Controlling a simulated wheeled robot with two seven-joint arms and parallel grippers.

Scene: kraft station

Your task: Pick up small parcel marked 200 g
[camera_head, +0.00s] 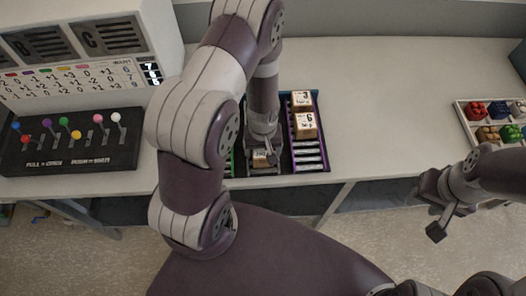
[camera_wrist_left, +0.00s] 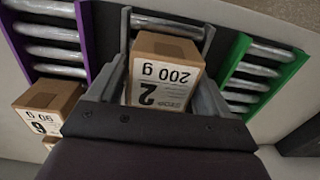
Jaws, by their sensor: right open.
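The small parcel (camera_wrist_left: 165,75), a brown box with a white label reading 2 and 200 g, is between the two fingers of my left gripper (camera_wrist_left: 165,85) in the left wrist view. The fingers lie close along both its sides and appear shut on it. In the head view the parcel (camera_head: 260,158) shows just below my left gripper (camera_head: 262,146), at the front end of the middle lane; my arm hides part of that lane. My right gripper (camera_head: 431,207) is open and empty at the right, in front of the table edge.
Parcels marked 3 (camera_head: 302,98) and 6 (camera_head: 305,124) stand in the purple-edged roller lane (camera_head: 309,160) to the right. A green-edged lane (camera_wrist_left: 258,75) lies on the other side. A lever panel (camera_head: 70,142) is at left, a tray of colored items (camera_head: 463,112) at right.

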